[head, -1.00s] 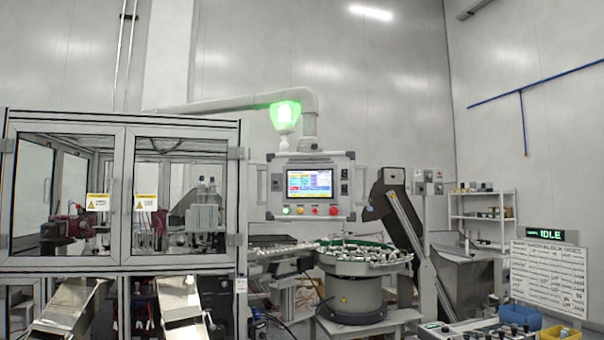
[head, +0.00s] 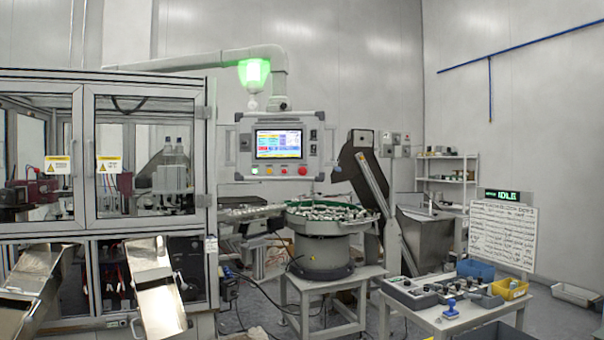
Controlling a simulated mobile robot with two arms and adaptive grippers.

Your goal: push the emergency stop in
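The control panel (head: 278,146) hangs from a grey overhead arm in the head view, left of the middle. Below its lit screen is a row of small buttons. The red button (head: 303,171) at the right end of the row is the largest and looks like the emergency stop. It is too small to tell whether it is in or out. Neither of my grippers is in view.
A glazed machine cabinet (head: 213,150) with metal chutes (head: 156,300) stands left. A bowl feeder (head: 320,250) stands below the panel on a low stand.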

